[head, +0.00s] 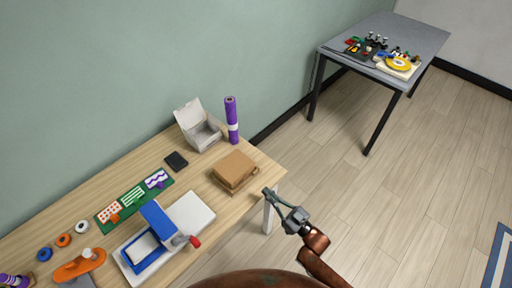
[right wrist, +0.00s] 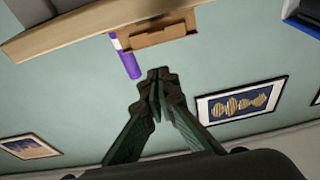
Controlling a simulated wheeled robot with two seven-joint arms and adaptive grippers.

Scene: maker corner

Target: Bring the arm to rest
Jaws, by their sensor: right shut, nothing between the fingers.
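My right gripper (head: 268,193) is at the right end of the wooden workbench (head: 258,170) in the head view, close to the bench's edge and the brown cardboard box. Its arm comes up from the bottom of the picture. In the right wrist view the two fingers (right wrist: 157,77) meet at the tips, shut with nothing between them. My left gripper is not in view.
The bench holds a brown box (head: 235,170), an open white box (head: 198,124), a purple roll (head: 232,120), a blue-and-white press (head: 158,219) and a green mat (head: 119,214). A grey table (head: 424,42) with tools stands back right. The floor between is clear.

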